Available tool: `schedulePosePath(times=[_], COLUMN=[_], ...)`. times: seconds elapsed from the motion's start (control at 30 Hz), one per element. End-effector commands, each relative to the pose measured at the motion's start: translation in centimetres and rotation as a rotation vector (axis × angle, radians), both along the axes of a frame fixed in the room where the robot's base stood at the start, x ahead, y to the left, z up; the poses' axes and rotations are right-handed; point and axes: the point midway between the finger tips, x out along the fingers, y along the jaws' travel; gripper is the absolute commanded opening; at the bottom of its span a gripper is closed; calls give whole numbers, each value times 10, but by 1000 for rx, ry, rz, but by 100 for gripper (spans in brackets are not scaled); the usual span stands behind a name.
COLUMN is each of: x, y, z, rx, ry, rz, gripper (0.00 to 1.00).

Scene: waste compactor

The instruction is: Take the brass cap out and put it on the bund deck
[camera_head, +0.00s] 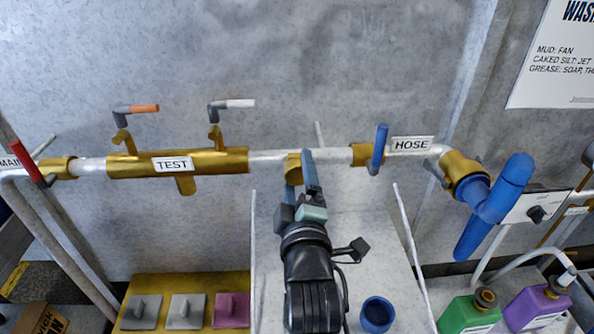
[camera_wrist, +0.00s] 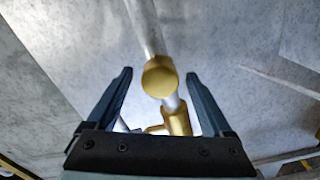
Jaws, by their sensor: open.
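The brass cap (camera_head: 292,170) is on the pale horizontal pipe, between the TEST section and the HOSE label. The fingers stand on either side of the cap, with a gap on both sides in the wrist view. The fingers partly hide the cap in the head view. No label marks the bund deck; a grey panel (camera_head: 375,250) lies below the pipe.
A blue-handled valve (camera_head: 378,149) is right of the cap, and the brass TEST section (camera_head: 215,162) is left. A blue cup (camera_head: 377,314) stands at lower right of my arm. A yellow board (camera_head: 190,283) with small blocks is lower left. Green (camera_head: 470,314) and purple bottles are right.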

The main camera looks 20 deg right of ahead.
Motion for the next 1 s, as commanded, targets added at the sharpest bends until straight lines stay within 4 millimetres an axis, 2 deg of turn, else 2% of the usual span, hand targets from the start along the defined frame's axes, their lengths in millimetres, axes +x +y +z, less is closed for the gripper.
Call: schedulePosePath(times=[0.2, 0.47, 0.7, 1.0], x=[0, 0, 0, 0], y=[2, 1, 2, 1], z=[2, 1, 0, 0], rx=[267, 412, 703, 882], ry=[-53, -84, -141, -178], rz=[1, 1, 1, 0], gripper=[85, 85, 85, 85])
